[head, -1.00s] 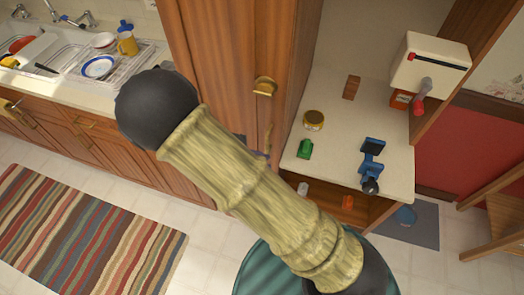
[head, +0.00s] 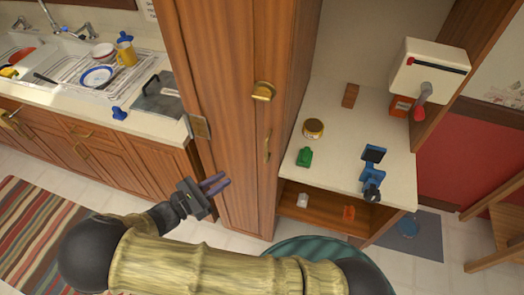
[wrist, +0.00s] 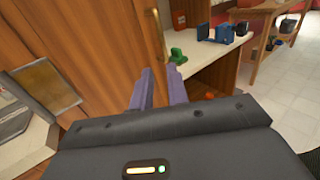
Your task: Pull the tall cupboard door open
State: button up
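The tall cupboard (head: 225,60) is reddish-brown wood and stands mid-picture in the head view. Its door front looks closed. A slim vertical brass handle (head: 267,145) is on it, below a wider brass pull (head: 263,91). My gripper (head: 217,183) is low in front of the cupboard, left of and below the slim handle, and apart from it. In the wrist view its two purple fingers (wrist: 160,80) are parted with nothing between them. The brass handle (wrist: 156,30) shows ahead, above the fingertips.
A cream counter (head: 335,160) with a green item (head: 304,157), a tin (head: 313,128) and a blue device (head: 373,172) is to the right. A sink counter with a dish rack (head: 90,68) is at left. A teal round object (head: 310,250) is below.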

aim_at(266, 152)
jog(key=p+x, duration=0.5)
jog(key=x, duration=1.1)
jog(key=shift+w+d, duration=0.2)
jog(key=shift+d, duration=0.15)
grip_shut()
